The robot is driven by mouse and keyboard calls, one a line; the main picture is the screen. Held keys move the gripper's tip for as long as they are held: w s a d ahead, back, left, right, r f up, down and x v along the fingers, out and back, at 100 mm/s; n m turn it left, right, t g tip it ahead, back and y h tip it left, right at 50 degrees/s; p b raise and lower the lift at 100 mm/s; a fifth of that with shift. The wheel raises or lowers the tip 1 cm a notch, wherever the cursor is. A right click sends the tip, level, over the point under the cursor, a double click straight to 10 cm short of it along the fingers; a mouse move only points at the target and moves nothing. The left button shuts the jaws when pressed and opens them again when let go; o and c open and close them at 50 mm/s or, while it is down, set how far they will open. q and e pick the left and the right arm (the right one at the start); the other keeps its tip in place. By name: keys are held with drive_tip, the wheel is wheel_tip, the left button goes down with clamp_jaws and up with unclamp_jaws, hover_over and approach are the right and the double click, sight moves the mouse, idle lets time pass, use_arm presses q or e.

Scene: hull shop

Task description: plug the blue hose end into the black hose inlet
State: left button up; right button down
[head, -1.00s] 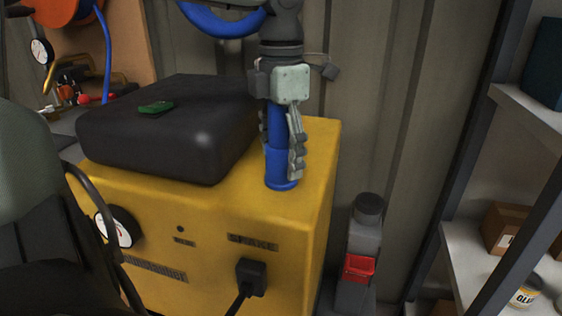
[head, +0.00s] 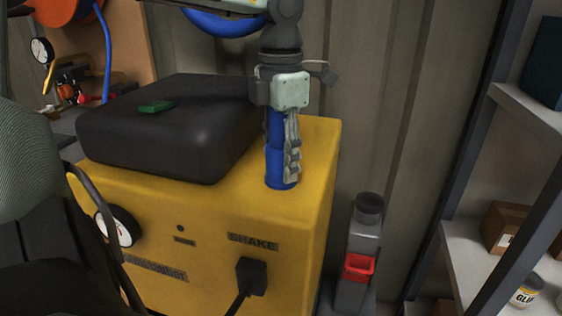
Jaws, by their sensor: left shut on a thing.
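The blue hose end (head: 276,172) stands upright on top of the yellow machine, near its right back corner. It has a wide lower collar and a narrower upper part. My left gripper (head: 284,165) points straight down and is shut on the blue hose end. The hose end's base appears to touch the machine top. I cannot identify the black hose inlet for certain; a dark round cap (head: 369,204) tops a narrow grey unit right of the machine. My right gripper is not in view.
The yellow machine (head: 205,215) carries a black case (head: 165,125) with a small green block (head: 156,106) on it. A black plug (head: 251,277) with a cable sits in its front. Shelves (head: 540,112) stand at the right. A blue hose loop (head: 222,22) hangs behind my arm.

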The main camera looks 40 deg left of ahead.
sight(281, 144)
use_arm(q)
drive_tip(key=shift+r, duration=0.15)
wheel_tip(281, 144, up, 18)
idle(0.4)
idle(0.3)
